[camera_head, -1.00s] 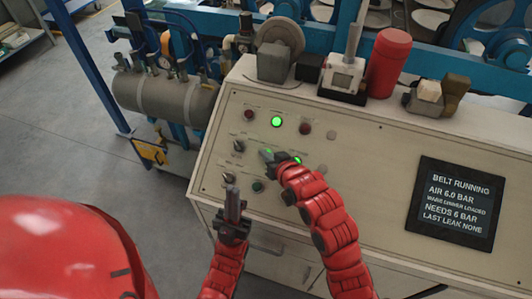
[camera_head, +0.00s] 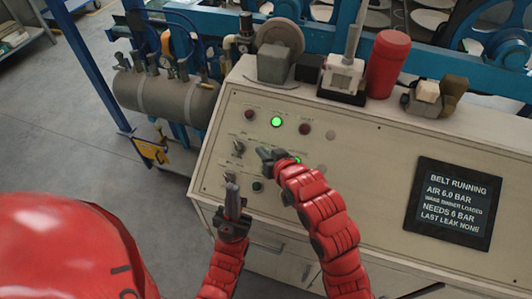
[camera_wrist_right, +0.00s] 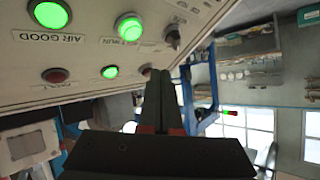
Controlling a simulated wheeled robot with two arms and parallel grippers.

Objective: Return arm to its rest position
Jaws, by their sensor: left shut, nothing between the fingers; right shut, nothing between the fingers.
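My right gripper (camera_head: 266,155) is over the control panel (camera_head: 345,150), its fingers shut and empty. In the head view it covers part of the panel's middle row of lamps. In the right wrist view its shut fingers (camera_wrist_right: 163,95) point past the panel edge, with nothing between them. My left gripper (camera_head: 232,197) is lower, in front of the panel's lower left part, shut and empty with its fingers upward. I cannot tell whether either gripper touches the panel.
Lit green lamps show on the panel, one (camera_head: 276,122) in the upper row. A dark screen (camera_head: 449,203) reads "BELT RUNNING". A red cylinder (camera_head: 389,63) and a white device (camera_head: 343,76) stand on the console top.

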